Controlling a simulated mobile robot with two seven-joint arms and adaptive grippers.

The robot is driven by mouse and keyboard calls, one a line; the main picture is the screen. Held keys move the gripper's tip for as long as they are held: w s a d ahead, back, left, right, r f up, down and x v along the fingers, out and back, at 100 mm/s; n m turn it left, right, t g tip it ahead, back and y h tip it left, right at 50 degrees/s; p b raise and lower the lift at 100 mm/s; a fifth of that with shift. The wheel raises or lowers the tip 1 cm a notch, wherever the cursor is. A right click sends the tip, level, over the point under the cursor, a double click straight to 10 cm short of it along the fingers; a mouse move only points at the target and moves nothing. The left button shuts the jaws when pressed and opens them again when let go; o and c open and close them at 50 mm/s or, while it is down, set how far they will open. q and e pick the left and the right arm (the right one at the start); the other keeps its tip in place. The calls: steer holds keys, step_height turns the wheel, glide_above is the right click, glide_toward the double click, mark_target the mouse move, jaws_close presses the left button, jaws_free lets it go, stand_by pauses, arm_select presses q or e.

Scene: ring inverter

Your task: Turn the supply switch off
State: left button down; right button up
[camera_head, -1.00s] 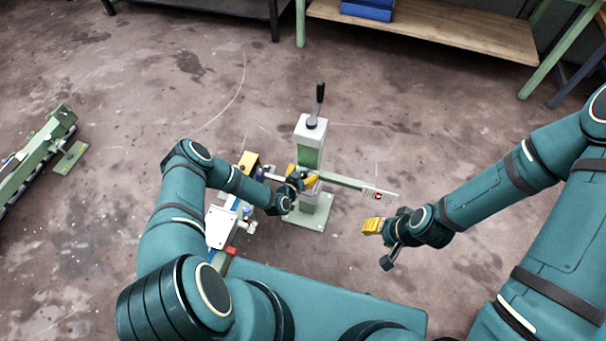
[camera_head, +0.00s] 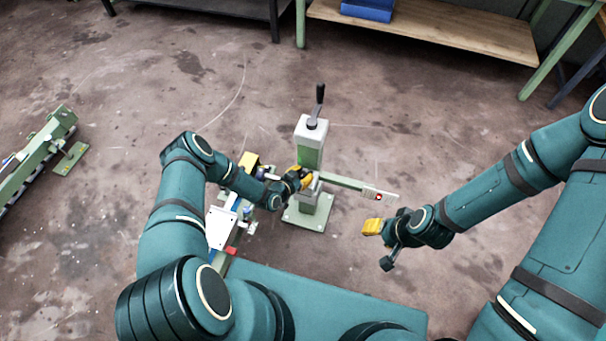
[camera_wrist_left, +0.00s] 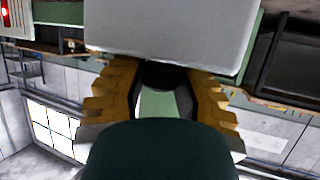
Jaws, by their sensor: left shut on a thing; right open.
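A green post (camera_head: 309,158) stands on a floor plate, with a pale head and an upright black-handled lever (camera_head: 319,100) on top. A side arm from it carries a small pale panel (camera_head: 369,194) with a red light (camera_head: 379,197). I cannot tell which part is the supply switch. My left gripper (camera_head: 303,178) is at the post's left side, below its head. In the left wrist view its yellow fingers (camera_wrist_left: 162,90) close around a small dark part (camera_wrist_left: 160,76) by a grey block (camera_wrist_left: 170,35); the part is mostly hidden. My right gripper (camera_head: 372,227) is open and empty, below the panel.
A green rig with a white plate (camera_head: 221,228) stands left of the post, close under my left arm. Another green rail (camera_head: 38,150) lies at the far left. A wooden shelf (camera_head: 430,28) with a blue box (camera_head: 367,10) is at the back. The floor behind the post is clear.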

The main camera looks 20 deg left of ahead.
arm_select(q)
steer(key=m+g+h, duration=0.4)
steer(key=m+h, duration=0.1)
steer(key=m, duration=0.1)
steer(key=shift+g+h, duration=0.4)
steer(key=m+g+h, duration=0.2)
steer(key=m+g, duration=0.3)
steer(key=shift+d, duration=0.1)
steer(key=shift+m+g+h, duration=0.3)
steer(key=shift+m+g, duration=0.6)
steer(key=c, duration=0.6)
jaws_free()
steer(key=shift+a+r, duration=0.15)
steer(key=shift+a, duration=0.15)
steer(key=shift+v, duration=3.75)
